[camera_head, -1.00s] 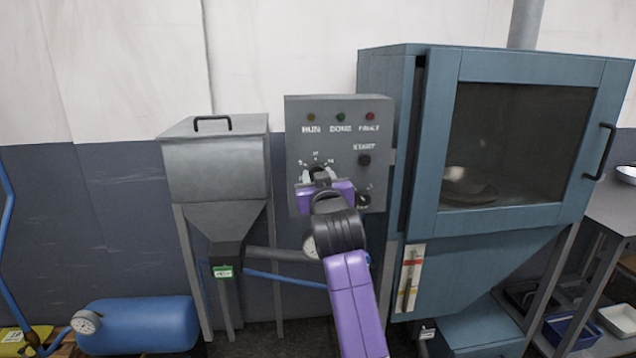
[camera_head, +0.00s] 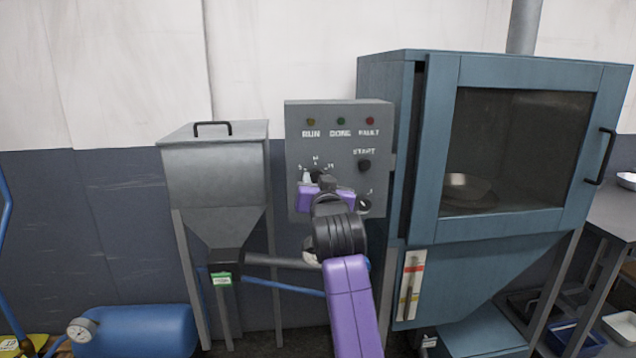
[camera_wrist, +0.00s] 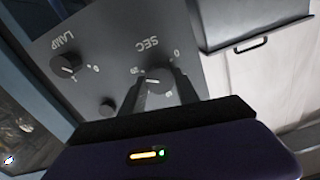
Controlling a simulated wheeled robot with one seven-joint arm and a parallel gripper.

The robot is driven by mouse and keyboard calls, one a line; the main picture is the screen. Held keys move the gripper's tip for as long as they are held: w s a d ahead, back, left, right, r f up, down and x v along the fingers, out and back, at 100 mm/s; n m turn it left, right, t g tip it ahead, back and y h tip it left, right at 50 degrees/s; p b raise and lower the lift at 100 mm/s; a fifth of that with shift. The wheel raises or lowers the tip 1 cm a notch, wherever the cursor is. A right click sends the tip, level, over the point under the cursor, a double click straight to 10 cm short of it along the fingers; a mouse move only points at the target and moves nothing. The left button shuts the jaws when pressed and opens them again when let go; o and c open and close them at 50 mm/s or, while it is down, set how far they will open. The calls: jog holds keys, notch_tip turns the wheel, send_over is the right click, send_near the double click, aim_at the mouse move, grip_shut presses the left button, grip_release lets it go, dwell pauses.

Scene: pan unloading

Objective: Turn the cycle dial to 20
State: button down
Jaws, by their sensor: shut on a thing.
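The cycle dial (camera_wrist: 159,80) is a dark round knob on the grey control panel (camera_head: 298,145), marked SEC in the wrist view, with number marks around it. My gripper (camera_wrist: 158,92) is shut on the dial, one finger on each side. In the head view my purple gripper (camera_head: 325,186) covers most of the dial. Part of the scale shows above it, but the numbers are too small to read surely. The dial's exact setting cannot be told.
A START button (camera_head: 365,165) and the LAMP knob (camera_wrist: 65,66) are close by on the same panel. A blue cabinet (camera_head: 448,150) with a window stands at the right, a pan (camera_head: 466,187) inside. A grey hopper (camera_head: 215,170) stands at the left.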

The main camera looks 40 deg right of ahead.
jog(key=c, duration=0.9)
grip_release()
jog(key=shift+f, duration=0.15)
jog(key=v, duration=0.7)
jog(key=shift+s+a+b, duration=0.2)
jog(key=shift+s+b, duration=0.15)
jog(key=shift+b, duration=0.05)
